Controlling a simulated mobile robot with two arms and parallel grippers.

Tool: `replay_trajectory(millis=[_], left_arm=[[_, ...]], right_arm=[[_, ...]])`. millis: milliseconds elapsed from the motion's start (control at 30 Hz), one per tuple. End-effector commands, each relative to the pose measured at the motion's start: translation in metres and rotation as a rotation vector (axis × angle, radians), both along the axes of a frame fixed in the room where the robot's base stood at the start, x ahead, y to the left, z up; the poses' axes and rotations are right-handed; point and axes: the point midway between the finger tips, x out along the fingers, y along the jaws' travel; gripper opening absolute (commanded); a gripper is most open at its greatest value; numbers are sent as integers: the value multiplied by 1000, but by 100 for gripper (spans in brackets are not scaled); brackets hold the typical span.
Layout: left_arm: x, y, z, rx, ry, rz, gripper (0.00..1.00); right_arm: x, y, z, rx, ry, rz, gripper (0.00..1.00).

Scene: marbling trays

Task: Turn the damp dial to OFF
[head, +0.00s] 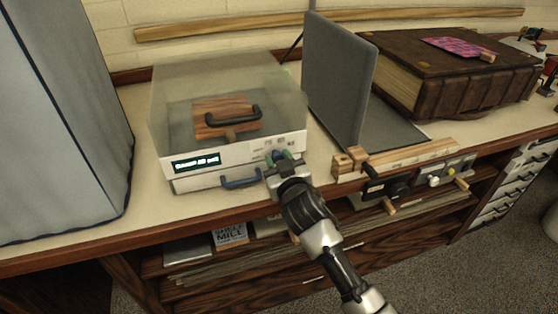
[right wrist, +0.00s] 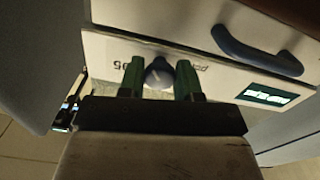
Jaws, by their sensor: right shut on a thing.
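The damp dial (right wrist: 159,73) is a dark blue-grey knob with a pale pointer line, on the white front panel of a clear-lidded box (head: 165,115). My right gripper (head: 279,159) reaches up to the panel's right part. In the right wrist view my right gripper (right wrist: 161,82) has one green finger on each side of the dial and is shut on it. Printing beside the dial is upside down there and partly hidden, so I cannot read the setting. A lit display (head: 196,162) is on the panel's left; its text is too small to read surely. My left gripper is not in view.
A blue handle (head: 240,182) sits below the panel. A wooden block with a dark handle (head: 228,118) is inside the box. A grey upright board (head: 338,80), a wooden clamp bar (head: 410,154) and a large brown book (head: 455,65) stand to the right.

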Motion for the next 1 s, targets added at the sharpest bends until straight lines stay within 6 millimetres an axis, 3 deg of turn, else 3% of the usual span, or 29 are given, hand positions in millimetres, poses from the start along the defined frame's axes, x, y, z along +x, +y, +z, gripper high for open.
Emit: replay_trajectory(millis=[367,1000], left_arm=[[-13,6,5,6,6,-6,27],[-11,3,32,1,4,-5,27]], right_arm=[[0,0,2,-138,-44,0,10],[0,-1,2,-700,-226,1,10]])
